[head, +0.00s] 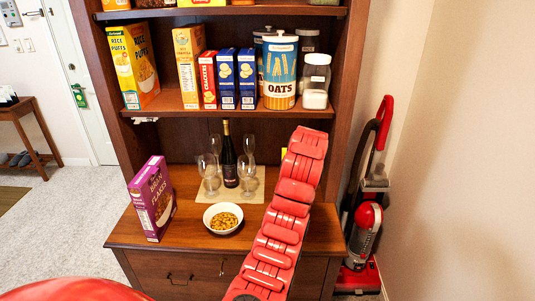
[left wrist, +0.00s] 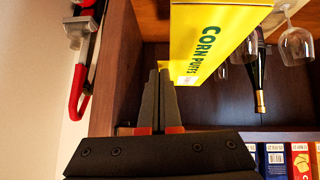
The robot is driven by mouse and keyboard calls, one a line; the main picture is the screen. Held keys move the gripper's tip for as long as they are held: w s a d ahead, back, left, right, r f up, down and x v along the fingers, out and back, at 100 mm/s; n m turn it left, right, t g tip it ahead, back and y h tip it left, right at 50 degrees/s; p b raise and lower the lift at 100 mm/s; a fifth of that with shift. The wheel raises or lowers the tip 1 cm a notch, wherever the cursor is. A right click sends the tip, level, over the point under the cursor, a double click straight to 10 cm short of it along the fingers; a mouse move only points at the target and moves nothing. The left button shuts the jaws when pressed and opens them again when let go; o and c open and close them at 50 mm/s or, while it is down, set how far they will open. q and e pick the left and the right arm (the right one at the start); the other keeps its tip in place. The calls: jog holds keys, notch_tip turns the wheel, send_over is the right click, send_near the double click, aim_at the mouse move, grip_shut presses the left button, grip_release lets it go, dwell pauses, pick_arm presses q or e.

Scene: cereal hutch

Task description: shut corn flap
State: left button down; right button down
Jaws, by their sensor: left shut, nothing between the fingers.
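The yellow corn puffs box (left wrist: 215,32) fills the upper middle of the left wrist view, which looks upside down. In the head view only slivers of yellow (head: 284,153) show beside my red left arm, which hides the rest. My left gripper (left wrist: 164,75) is shut and empty, its fingertips at the box's top end. I cannot tell whether they touch it. The corn flap cannot be made out clearly; the fingers cover part of that end. In the head view the left gripper is hidden by its own arm. My right gripper is not in view.
A purple bran flakes box (head: 152,199), a bowl of cereal (head: 223,218), several glasses and a dark bottle (head: 230,160) stand on the hutch counter left of my arm. The shelf above (head: 230,114) holds boxes and jars. A red vacuum (head: 366,220) stands at right.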

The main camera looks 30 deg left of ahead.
pick_arm(q)
jog(key=shift+r, duration=0.1)
jog(key=s+d+r+p, duration=0.2)
jog(key=s+r+p, duration=0.1)
jog(key=r+p, duration=0.3)
jog(key=s+d+r+p, duration=0.1)
jog(key=s+r+p, duration=0.2)
jog(key=r+p, duration=0.3)
jog(key=shift+d+r, duration=0.25)
jog(key=shift+d, duration=0.1)
jog(key=shift+f, duration=0.1)
